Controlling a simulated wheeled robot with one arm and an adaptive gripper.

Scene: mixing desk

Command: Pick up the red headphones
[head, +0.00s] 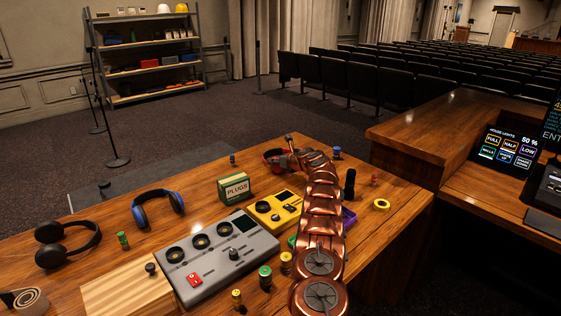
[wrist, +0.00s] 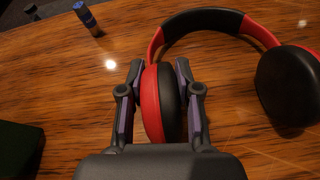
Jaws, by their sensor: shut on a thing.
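The red headphones (wrist: 152,102) have a red and black band and black ear cushions. In the wrist view, my gripper (wrist: 158,75) is shut on one ear cup, with a finger on each side of it. The band arcs to the right, and the other ear cup (wrist: 287,87) lies at the right edge. In the head view, part of the red headphones (head: 272,158) shows at the far side of the desk, beside the end of my copper arm, which hides the rest. I cannot tell whether they touch the desk.
Around my arm stand a green PLUGS box (head: 237,187), a yellow device (head: 273,209), a grey mixer (head: 216,256) and a black cylinder (head: 349,184). Blue headphones (head: 158,208) and black headphones (head: 67,243) lie at left. A blue cylinder (wrist: 87,18) stands near the gripper.

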